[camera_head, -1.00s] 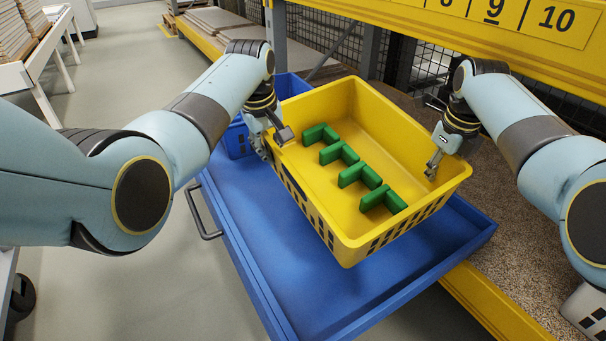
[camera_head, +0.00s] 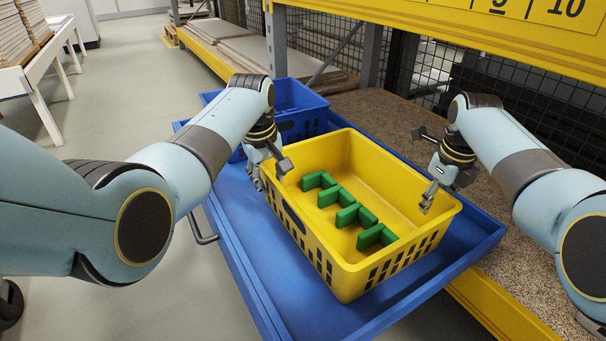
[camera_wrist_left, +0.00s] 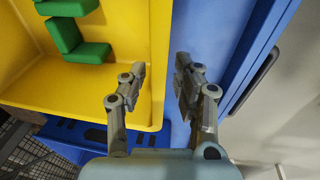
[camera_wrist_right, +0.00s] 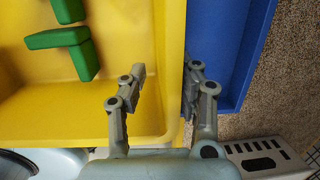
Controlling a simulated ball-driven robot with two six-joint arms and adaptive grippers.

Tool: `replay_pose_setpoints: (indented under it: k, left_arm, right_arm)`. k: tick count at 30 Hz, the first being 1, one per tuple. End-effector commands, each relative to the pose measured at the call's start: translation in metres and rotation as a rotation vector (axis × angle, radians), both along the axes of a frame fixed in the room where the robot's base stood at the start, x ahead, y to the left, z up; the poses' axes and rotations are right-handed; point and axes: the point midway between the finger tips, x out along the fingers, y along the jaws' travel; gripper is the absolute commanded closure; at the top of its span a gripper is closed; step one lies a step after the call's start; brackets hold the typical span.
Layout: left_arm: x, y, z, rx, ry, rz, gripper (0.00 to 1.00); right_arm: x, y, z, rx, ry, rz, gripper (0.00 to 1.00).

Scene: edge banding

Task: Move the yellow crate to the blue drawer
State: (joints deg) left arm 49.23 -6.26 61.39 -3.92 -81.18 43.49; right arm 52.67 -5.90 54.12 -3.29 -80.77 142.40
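The yellow crate (camera_head: 345,262) sits upright inside the blue drawer (camera_head: 228,215) and appears to rest on its floor. It holds several green L-shaped parts (camera_head: 348,212). My left gripper (camera_head: 258,180) is at the crate's left wall. In the left wrist view its fingers (camera_wrist_left: 158,88) are apart, one on each side of the yellow rim (camera_wrist_left: 161,60). My right gripper (camera_head: 428,198) is at the crate's right wall. In the right wrist view its fingers (camera_wrist_right: 163,85) are apart, with the rim (camera_wrist_right: 172,50) between them.
A blue crate (camera_head: 300,122) stands behind the yellow crate at the drawer's far end. A yellow rack beam (camera_head: 450,40) crosses above, and a speckled shelf board (camera_head: 375,112) lies beside the drawer. Open floor (camera_head: 110,130) is at the left.

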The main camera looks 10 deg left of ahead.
Motion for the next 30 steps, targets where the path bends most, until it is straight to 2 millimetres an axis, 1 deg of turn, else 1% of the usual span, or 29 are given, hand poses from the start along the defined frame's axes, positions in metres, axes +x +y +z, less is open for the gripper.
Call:
replay_pose_setpoints:
  k: [5,8,11,18,21,26,30]
  left_arm:
    - [0.000,0.000,0.001,0.000,0.000,0.000,0.70]
    - [-0.001,0.000,0.011,0.000,-0.001,0.000,0.70]
    - [-0.005,0.001,0.028,-0.001,-0.003,0.000,0.70]
    - [-0.014,0.003,0.082,0.000,-0.004,0.000,0.70]
    - [-0.017,0.004,0.099,0.001,-0.002,0.000,0.70]
    - [-0.021,0.004,0.114,0.000,0.000,0.000,0.70]
    - [-0.022,0.004,0.117,0.000,0.001,0.000,0.70]
  right_arm:
    - [0.000,0.000,-0.001,-0.001,0.001,0.000,0.70]
    - [0.000,0.000,-0.001,-0.001,0.001,0.000,0.70]
    - [0.000,0.000,-0.001,-0.001,0.001,0.000,0.70]
    - [0.000,0.000,-0.001,-0.001,0.001,0.000,0.70]
    - [0.000,0.000,-0.001,-0.001,0.001,0.000,0.70]
    - [0.000,0.000,0.000,-0.001,0.001,0.000,0.70]
    - [-0.001,0.000,0.010,0.000,-0.001,0.000,0.70]
